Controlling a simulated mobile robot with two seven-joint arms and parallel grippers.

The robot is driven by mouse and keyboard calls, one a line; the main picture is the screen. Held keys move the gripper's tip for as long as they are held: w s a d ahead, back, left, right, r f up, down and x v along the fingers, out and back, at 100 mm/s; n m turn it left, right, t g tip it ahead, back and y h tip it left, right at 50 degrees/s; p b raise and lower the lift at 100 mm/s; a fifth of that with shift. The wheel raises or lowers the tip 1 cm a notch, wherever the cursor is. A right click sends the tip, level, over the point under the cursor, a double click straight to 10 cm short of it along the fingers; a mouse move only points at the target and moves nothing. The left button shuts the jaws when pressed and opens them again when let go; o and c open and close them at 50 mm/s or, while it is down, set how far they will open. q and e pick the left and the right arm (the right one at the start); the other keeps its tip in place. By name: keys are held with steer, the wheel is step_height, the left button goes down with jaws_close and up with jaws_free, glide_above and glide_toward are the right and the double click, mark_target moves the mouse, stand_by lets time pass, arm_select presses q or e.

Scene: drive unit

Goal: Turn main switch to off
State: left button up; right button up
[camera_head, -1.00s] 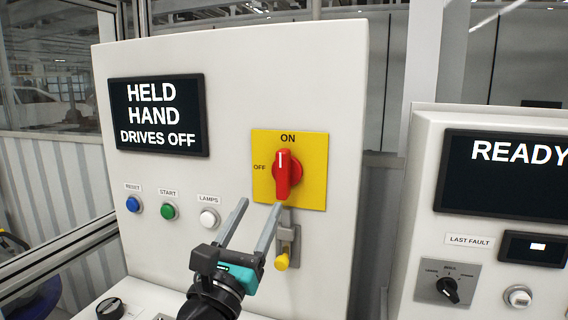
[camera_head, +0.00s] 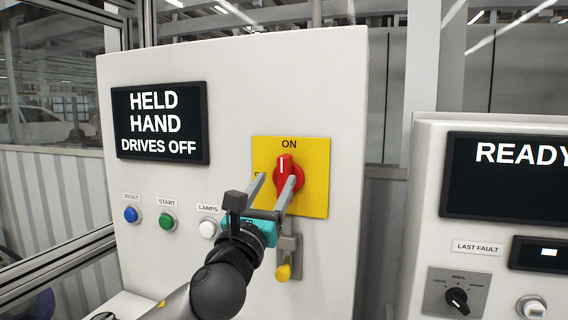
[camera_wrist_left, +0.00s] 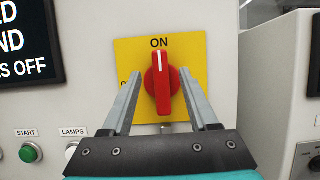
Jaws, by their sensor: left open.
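The main switch is a red rotary knob (camera_head: 287,173) on a yellow plate (camera_head: 318,180) marked ON at the top and OFF at the left. Its white pointer mark is upright, at ON. My left gripper (camera_head: 273,182) is open in front of the plate, with its fingertips at the knob's lower part. In the left wrist view the red knob (camera_wrist_left: 161,84) stands between the two spread fingers, with gaps on both sides. The OFF label is partly hidden by a finger. My right gripper is not in view.
A metal hasp with a yellow tag (camera_head: 283,271) hangs just below the plate. Blue, green and white buttons (camera_head: 166,221) sit to the left under a display (camera_head: 160,122) reading HELD HAND DRIVES OFF. A second cabinet (camera_head: 425,190) with a READY screen stands at the right.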

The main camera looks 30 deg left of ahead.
mark_target(282, 170)
arm_select(q)
steer(key=shift+p+x, duration=0.5)
steer(key=shift+x, duration=2.95)
jaws_close()
